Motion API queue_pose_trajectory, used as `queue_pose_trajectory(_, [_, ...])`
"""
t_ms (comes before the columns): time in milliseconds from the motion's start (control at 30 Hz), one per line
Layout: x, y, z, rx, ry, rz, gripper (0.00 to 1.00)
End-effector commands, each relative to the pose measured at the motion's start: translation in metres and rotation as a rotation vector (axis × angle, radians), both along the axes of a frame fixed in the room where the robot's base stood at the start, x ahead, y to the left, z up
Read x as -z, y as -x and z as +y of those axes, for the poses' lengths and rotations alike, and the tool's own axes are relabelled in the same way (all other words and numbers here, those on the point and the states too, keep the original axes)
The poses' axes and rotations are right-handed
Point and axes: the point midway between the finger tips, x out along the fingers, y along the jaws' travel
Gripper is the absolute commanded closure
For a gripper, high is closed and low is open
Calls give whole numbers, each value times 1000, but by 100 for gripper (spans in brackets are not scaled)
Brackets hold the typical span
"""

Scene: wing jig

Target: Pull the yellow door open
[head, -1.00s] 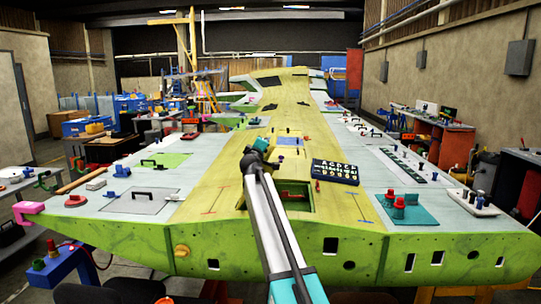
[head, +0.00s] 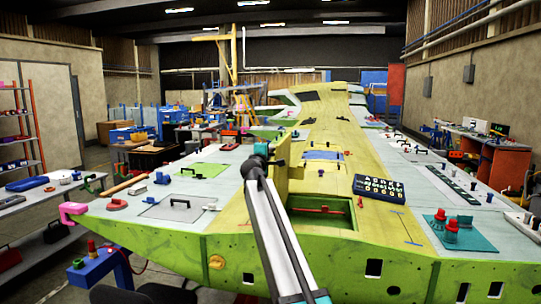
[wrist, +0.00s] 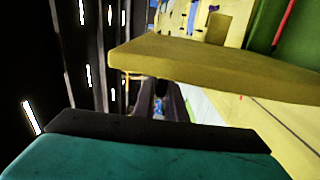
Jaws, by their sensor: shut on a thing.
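The yellow door (head: 290,155) stands raised, roughly upright, at the left of a rectangular opening (head: 335,222) in the yellow-green wing skin. A red part (head: 318,209) shows inside the opening. My gripper (head: 259,160) is at the door's left side, shut on the door. In the wrist view the door (wrist: 200,65) crosses the picture as a thick yellow slab, close to the dark pad of one gripper finger (wrist: 150,128). The other finger and the exact spot of the grip are hidden.
Red knobs on a teal plate (head: 462,236) sit farther right. A black handle (head: 180,203) on a grey panel and a pink clamp (head: 72,212) are at the left.

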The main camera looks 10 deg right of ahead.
Motion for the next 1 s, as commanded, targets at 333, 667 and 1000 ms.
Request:
queue_pose_trajectory(333, [6, 1, 1, 3, -4, 7, 71])
queue_pose_trajectory(667, [3, 1, 1, 1, -3, 3, 70])
queue_pose_trajectory(1000, [3, 18, 8, 0, -3, 1, 70])
